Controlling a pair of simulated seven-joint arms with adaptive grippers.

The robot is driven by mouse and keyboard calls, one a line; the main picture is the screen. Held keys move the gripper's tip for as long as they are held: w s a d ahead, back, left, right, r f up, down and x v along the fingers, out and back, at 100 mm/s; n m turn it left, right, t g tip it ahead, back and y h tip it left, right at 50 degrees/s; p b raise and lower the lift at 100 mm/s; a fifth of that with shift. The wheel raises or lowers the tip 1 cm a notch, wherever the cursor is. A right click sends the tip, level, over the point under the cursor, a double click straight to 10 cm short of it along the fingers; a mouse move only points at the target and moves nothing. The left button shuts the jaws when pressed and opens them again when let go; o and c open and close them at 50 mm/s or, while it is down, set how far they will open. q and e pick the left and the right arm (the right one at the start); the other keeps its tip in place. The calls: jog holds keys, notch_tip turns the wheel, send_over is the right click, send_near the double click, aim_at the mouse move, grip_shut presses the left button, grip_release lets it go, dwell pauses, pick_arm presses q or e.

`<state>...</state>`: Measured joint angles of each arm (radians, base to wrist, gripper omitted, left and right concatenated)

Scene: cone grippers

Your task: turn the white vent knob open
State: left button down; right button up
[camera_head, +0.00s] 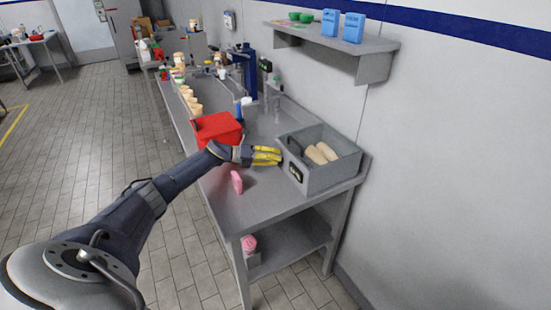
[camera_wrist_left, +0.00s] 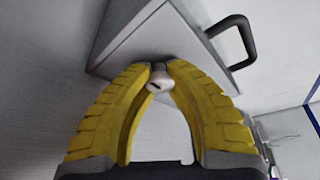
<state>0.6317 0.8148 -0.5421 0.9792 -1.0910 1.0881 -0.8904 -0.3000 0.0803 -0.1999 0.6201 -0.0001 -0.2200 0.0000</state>
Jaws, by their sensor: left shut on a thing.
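The white vent knob (camera_wrist_left: 159,82) sits on the wall of a grey box (camera_wrist_left: 150,38) and shows between my yellow fingertips in the left wrist view. A short dark mark is on its face. My left gripper (camera_head: 279,156) reaches from the left to the near side of the grey box (camera_head: 325,178) in the head view. Its fingers (camera_wrist_left: 159,74) converge on the knob and are shut on it. In the head view the knob is hidden by the fingers. My right gripper is in neither view.
The box has a black handle (camera_wrist_left: 240,45) and holds tan rolls (camera_head: 320,153). On the grey bench (camera_head: 262,200) are a red container (camera_head: 217,127), a pink item (camera_head: 236,182) and several cream cups (camera_head: 190,100). A shelf (camera_head: 350,45) hangs above; the bench's front is mostly clear.

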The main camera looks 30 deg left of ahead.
pick_arm(q)
jog(key=shift+w+a+r, duration=0.2)
jog(key=shift+r, duration=0.25)
jog(key=c, duration=1.6)
grip_release()
jog(key=shift+c, duration=0.2)
jog(key=o, duration=0.5)
jog(key=shift+s+d+f, duration=0.1)
jog(key=shift+f, duration=0.2)
jog(key=v, duration=1.2)
jog(key=shift+f, duration=0.1)
jog(key=shift+o, duration=0.2)
